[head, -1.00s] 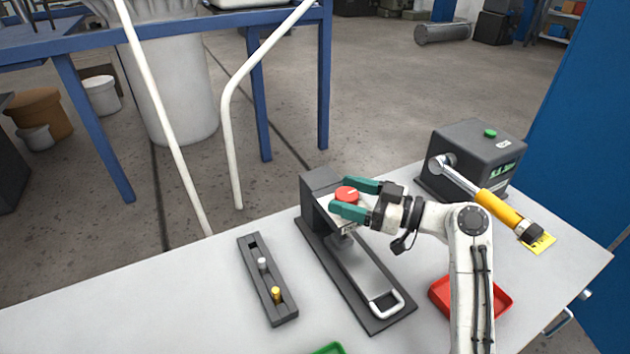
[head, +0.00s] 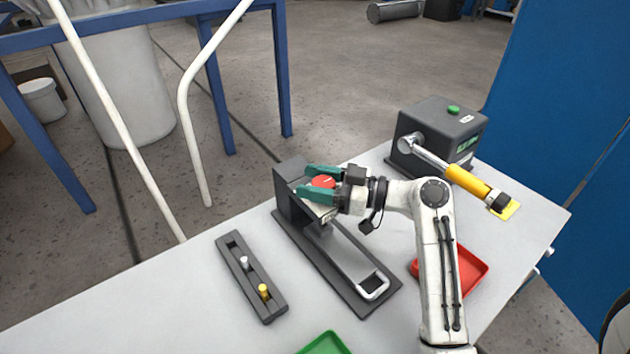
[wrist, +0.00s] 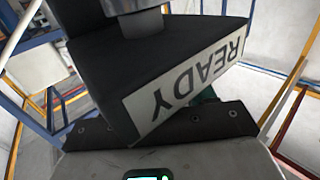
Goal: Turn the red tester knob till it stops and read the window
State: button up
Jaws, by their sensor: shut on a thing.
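The tester (head: 292,200) is a dark grey stand on a long base plate on the bench. Its red knob (head: 323,181) faces up and has a white mark. My gripper (head: 316,184) has one green finger on each side of the knob and is shut on it. A pale panel (head: 325,213) below the knob is partly covered by a finger, and its text is too small to read there. In the wrist view, a white strip (wrist: 185,85) on a dark block reads READY upside down. I cannot tell whether it is the window. The knob is not clearly visible there.
Left of the tester is a dark rack (head: 250,275) with a silver and a yellow peg. A red tray (head: 465,272) lies right, a green tray (head: 325,345) in front. A grey box (head: 440,125) with a wrench-like yellow-handled tool (head: 465,180) stands behind right. Bench left is clear.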

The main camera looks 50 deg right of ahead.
jog(key=shift+c, duration=1.4)
